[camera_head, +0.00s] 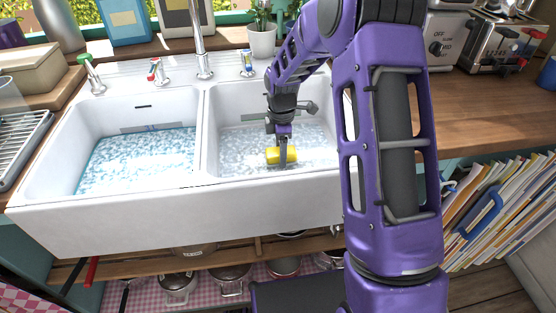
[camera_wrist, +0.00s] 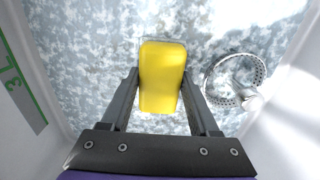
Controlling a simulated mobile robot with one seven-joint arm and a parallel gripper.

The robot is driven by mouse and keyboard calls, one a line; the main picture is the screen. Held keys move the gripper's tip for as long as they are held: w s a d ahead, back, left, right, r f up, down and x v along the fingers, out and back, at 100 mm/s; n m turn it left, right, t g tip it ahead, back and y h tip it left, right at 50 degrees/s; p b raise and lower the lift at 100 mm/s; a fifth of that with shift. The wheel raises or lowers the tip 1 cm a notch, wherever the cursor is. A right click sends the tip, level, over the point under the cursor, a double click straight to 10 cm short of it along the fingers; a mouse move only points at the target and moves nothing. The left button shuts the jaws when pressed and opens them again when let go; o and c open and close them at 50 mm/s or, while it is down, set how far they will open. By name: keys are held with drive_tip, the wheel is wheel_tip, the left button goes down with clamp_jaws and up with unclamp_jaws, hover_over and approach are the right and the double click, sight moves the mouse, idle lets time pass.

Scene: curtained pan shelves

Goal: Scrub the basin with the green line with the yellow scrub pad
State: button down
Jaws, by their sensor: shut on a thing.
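My gripper (camera_head: 284,150) is down inside the right basin (camera_head: 232,165) of the white double sink. It is shut on the yellow scrub pad (camera_head: 273,156), which also shows between the two fingers in the wrist view (camera_wrist: 162,78). The pad is low over the mottled grey-white basin floor (camera_wrist: 90,60); I cannot tell if it touches. In the wrist view a green line (camera_wrist: 22,90) with markings runs along the wall at the left. The left basin (camera_head: 140,162) has a bluish mottled floor. In the head view the colours of the lines on the back walls are unclear.
A round perforated metal drain (camera_wrist: 232,80) lies right of the pad. A divider (camera_head: 207,150) separates the basins. A faucet (camera_head: 201,45), a green-topped tap (camera_head: 91,72), a red-topped tap (camera_head: 157,70) and a blue-topped tap (camera_head: 247,63) stand behind. My arm hides the sink's right end.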

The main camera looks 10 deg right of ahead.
sight(295, 150)
drive_tip(key=shift+d+p, duration=0.3)
drive_tip(key=shift+d, duration=1.75)
drive_tip(key=shift+a, duration=5)
drive_tip(key=shift+d+f+p, duration=0.2)
drive_tip(key=shift+d+p, duration=0.5)
drive_tip(key=shift+d, duration=4.35)
drive_tip(key=shift+a+r, duration=0.1)
drive_tip(key=shift+a, duration=4.95)
drive_tip(key=shift+d+r+p, duration=0.2)
drive_tip(key=shift+d+p, duration=0.05)
drive_tip(key=shift+d, duration=0.6)
drive_tip(key=shift+d+r+p, duration=0.2)
drive_tip(key=shift+d+r, duration=0.05)
drive_tip(key=shift+d, duration=0.6)
drive_tip(key=shift+d+r+p, duration=0.2)
drive_tip(key=shift+d+p, duration=0.05)
drive_tip(key=shift+d, duration=0.6)
wheel_tip(295, 150, up, 6)
drive_tip(key=p, duration=0.4)
wheel_tip(295, 150, up, 16)
